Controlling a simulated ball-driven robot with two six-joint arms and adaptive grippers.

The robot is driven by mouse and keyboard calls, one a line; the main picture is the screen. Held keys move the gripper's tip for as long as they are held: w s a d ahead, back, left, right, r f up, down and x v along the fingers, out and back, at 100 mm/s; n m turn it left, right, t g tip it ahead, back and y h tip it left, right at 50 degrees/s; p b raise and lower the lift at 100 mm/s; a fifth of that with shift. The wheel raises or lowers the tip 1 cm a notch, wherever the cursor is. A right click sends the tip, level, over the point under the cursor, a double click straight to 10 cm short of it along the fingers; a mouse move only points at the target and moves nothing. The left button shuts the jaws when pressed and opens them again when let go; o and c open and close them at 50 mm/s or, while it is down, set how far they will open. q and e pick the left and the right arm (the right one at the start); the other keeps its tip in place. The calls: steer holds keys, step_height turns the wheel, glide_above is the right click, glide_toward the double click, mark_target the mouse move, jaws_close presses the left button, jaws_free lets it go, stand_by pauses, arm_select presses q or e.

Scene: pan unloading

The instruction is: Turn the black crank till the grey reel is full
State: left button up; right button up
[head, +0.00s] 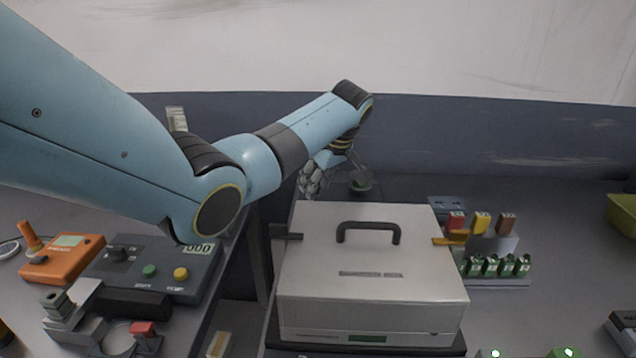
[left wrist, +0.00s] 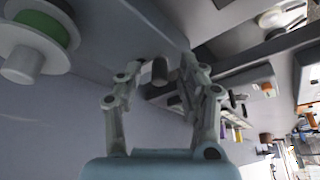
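My left gripper (head: 334,180) is reached out behind the white case, small in the head view. In the left wrist view its two fingers (left wrist: 160,74) stand apart. A short dark cylindrical knob (left wrist: 160,69), which looks like the crank's handle, shows between the fingertips with gaps on both sides. How near it is in depth I cannot tell. A pale grey reel (left wrist: 24,62) with green winding sits at the upper left of the left wrist view. A small dark green piece (head: 361,183) beside the gripper in the head view is too small to identify. My right gripper is out of view.
A white case (head: 375,302) with a black handle stands in front of the gripper. A dark control box (head: 155,268) and an orange meter (head: 62,257) lie at left. A rack of green connectors (head: 495,266) stands right of the case. The far right bench has free room.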

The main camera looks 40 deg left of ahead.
arm_select(q)
jaws_close()
